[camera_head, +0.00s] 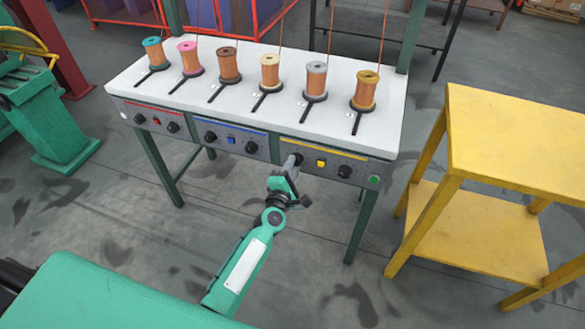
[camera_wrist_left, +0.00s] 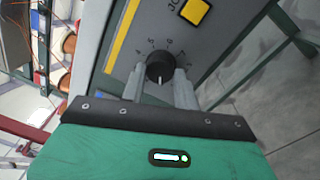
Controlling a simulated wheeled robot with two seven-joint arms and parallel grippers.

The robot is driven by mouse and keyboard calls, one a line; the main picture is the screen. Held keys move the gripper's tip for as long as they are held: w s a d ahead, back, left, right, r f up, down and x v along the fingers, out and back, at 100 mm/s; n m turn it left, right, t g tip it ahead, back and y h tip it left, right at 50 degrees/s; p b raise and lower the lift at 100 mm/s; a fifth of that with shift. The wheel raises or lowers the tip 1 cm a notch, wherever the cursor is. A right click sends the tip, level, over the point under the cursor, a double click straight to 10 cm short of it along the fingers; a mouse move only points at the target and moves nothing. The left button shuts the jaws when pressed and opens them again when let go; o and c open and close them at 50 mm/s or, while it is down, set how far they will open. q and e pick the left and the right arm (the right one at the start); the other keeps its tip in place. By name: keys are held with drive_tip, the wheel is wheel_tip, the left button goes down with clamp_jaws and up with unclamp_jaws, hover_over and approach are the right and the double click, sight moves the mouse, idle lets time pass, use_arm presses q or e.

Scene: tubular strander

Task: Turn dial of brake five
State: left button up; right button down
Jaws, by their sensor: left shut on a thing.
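The dial of brake five (camera_wrist_left: 160,66) is a round black knob on the grey yellow-striped panel (camera_head: 322,164), left of the yellow button (camera_head: 321,163). In the left wrist view its white mark points down, and printed numbers show around it. My left gripper (camera_head: 292,165) reaches the panel front at this dial and mostly hides it in the head view. In the left wrist view its two grey fingers (camera_wrist_left: 160,84) stand on either side of the knob, shut on it. My right gripper is not in view.
The white bench top (camera_head: 250,100) carries several copper-wire spools, with wires running upward. A second black dial (camera_head: 344,171) and a green button (camera_head: 374,181) are further right. Red-striped (camera_head: 155,119) and blue-striped (camera_head: 231,139) panels are left. A yellow table (camera_head: 520,135) stands at the right.

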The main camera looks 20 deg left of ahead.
use_arm(q)
drive_tip(key=shift+f, duration=0.1)
drive_tip(key=o, duration=0.8)
drive_tip(key=shift+o, duration=0.9)
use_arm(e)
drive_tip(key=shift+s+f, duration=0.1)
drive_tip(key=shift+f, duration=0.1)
use_arm(q)
drive_tip(key=s, duration=1.3)
drive_tip(key=shift+s+f, duration=0.25)
drive_tip(key=shift+s, duration=0.15)
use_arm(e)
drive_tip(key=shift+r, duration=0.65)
use_arm(q)
drive_tip(key=shift+a, duration=0.1)
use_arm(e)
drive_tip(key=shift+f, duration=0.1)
